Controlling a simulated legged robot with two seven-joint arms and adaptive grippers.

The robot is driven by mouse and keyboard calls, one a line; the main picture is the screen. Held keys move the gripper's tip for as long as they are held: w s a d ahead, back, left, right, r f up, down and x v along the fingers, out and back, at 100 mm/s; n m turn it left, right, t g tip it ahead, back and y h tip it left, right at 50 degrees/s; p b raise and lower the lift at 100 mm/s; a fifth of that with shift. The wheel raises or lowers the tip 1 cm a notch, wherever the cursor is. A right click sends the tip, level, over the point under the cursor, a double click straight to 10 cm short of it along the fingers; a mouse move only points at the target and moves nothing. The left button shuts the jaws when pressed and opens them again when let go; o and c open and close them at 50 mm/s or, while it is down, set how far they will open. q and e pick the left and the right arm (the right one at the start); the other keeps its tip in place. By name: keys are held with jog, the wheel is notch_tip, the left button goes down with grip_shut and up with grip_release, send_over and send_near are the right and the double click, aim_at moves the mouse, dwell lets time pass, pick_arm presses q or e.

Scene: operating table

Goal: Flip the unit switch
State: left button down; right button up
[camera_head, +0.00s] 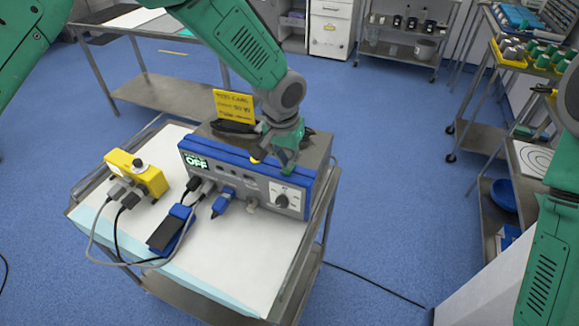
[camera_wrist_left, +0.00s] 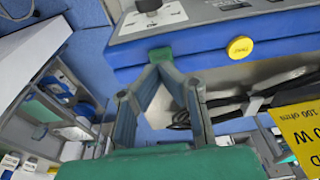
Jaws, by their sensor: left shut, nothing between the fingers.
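The unit (camera_head: 240,178) is a grey box with a blue front band, standing on the white-covered cart. Its green display (camera_head: 196,162) reads OFF. A black knob (camera_head: 282,201) is on its front right, and a round yellow button also shows in the left wrist view (camera_wrist_left: 240,47). My left gripper (camera_head: 286,168) is shut and empty, its tips at the unit's upper front edge above the knob. In the left wrist view a small green piece (camera_wrist_left: 160,53) sits on the blue band right at the fingertips; whether they touch it I cannot tell. My right gripper is out of view.
Metal tables and shelves stand around; blue floor is open behind.

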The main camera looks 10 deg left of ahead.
aim_at(286, 171)
pick_arm(q)
jog(key=shift+a+f, duration=0.15)
jog(key=shift+f, duration=0.2)
jog(key=shift+f+b, duration=0.5)
jog(key=shift+f, duration=0.2)
dwell(0.4)
notch_tip(286, 171, up, 7)
jog(key=p, duration=0.6)
jog(key=shift+r, duration=0.1)
dwell(0.4)
